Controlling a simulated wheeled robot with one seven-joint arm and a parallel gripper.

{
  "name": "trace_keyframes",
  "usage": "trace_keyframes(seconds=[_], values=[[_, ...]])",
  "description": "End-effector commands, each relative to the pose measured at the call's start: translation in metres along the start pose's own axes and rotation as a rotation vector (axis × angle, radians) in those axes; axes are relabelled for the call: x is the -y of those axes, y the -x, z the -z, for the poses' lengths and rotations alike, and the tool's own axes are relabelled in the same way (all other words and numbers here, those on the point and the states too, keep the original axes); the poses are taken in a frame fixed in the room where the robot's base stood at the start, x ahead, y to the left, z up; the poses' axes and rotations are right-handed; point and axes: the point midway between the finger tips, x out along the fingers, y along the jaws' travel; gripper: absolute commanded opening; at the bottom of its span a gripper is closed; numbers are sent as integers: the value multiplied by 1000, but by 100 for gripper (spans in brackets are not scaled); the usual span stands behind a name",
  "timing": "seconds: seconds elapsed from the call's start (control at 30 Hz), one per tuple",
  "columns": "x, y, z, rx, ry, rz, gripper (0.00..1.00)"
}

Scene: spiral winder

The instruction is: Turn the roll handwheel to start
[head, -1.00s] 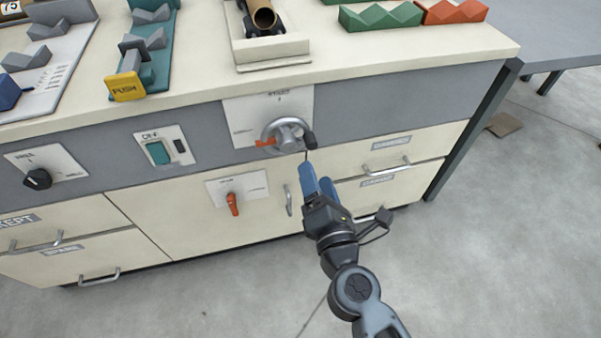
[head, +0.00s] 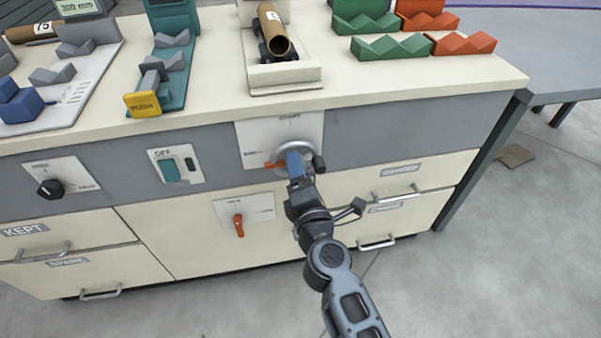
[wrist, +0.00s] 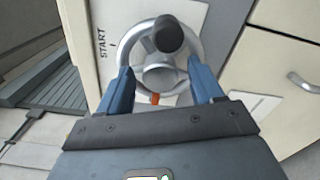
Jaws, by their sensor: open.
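The roll handwheel (head: 309,149) is a grey wheel with a black knob (head: 319,164), on a pale plate (head: 255,133) in the bench front. START is printed at the plate's top, and an orange pointer (head: 275,165) shows left of the hub. My gripper (head: 295,155) is in front of the wheel and hides part of it. In the wrist view the handwheel (wrist: 158,76) lies between the open blue fingers of my gripper (wrist: 160,70). The fingers are beside opposite sides of its rim; contact cannot be told. The knob (wrist: 168,35) is at the wheel's top there.
A switch marked OFF (head: 172,168) and a black dial (head: 50,189) are to the left. An orange lever (head: 238,225) is below. A brown tube (head: 273,30) lies in a cradle above the wheel. Drawers with metal handles (head: 396,194) are at lower right.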

Motion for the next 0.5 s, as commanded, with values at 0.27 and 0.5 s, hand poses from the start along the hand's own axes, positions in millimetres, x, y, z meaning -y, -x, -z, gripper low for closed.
trace_keyframes(seconds=[0.27, 0.5], values=[[0, 0, 0, 0, 1, 0, 57], [0, 0, 0, 0, 1, 0, 34]])
